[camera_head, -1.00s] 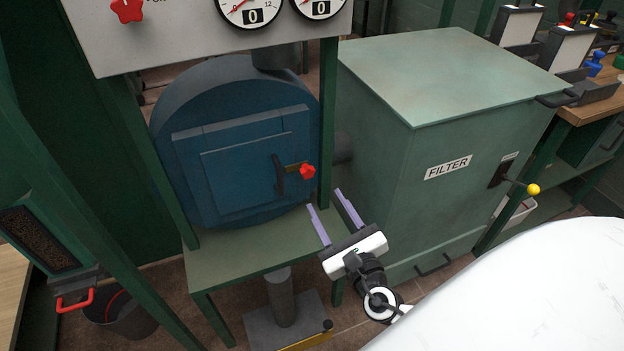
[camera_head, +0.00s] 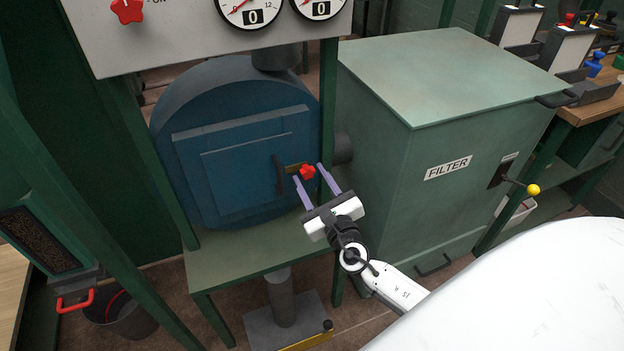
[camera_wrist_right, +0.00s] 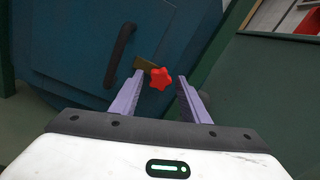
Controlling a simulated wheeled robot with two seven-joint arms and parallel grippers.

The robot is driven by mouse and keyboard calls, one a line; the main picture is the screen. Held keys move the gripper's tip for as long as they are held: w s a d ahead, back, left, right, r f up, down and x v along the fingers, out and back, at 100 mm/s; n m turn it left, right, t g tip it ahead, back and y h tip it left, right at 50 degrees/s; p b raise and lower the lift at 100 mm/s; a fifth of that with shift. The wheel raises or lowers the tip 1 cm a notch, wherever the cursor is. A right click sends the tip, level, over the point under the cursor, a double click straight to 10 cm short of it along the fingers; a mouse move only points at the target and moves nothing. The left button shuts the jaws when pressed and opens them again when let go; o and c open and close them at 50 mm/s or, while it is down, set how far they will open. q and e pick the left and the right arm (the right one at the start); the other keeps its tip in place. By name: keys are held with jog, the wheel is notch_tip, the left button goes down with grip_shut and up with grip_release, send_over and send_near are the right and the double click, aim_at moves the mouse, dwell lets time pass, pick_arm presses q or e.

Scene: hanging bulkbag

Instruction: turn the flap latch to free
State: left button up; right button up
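The flap latch is a brass bar with a red star knob (camera_head: 307,172) at the right edge of the blue flap door (camera_head: 245,165). The brass bar (camera_wrist_right: 146,64) lies roughly level, reaching from the door to the knob. In the right wrist view the red knob (camera_wrist_right: 161,78) shows between the tips of the fingers. My right gripper (camera_head: 309,173) is open, with purple fingers on either side of the knob; I cannot tell whether they touch it. A black door handle (camera_head: 279,174) stands just left of the latch. My left gripper is not in view.
A green frame post (camera_head: 328,120) stands close right of the latch. A green table (camera_head: 235,262) lies below the blue housing, and a gauge panel (camera_head: 190,35) hangs above.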

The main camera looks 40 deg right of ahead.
jog(key=c, duration=0.8)
jog(key=shift+c, duration=0.2)
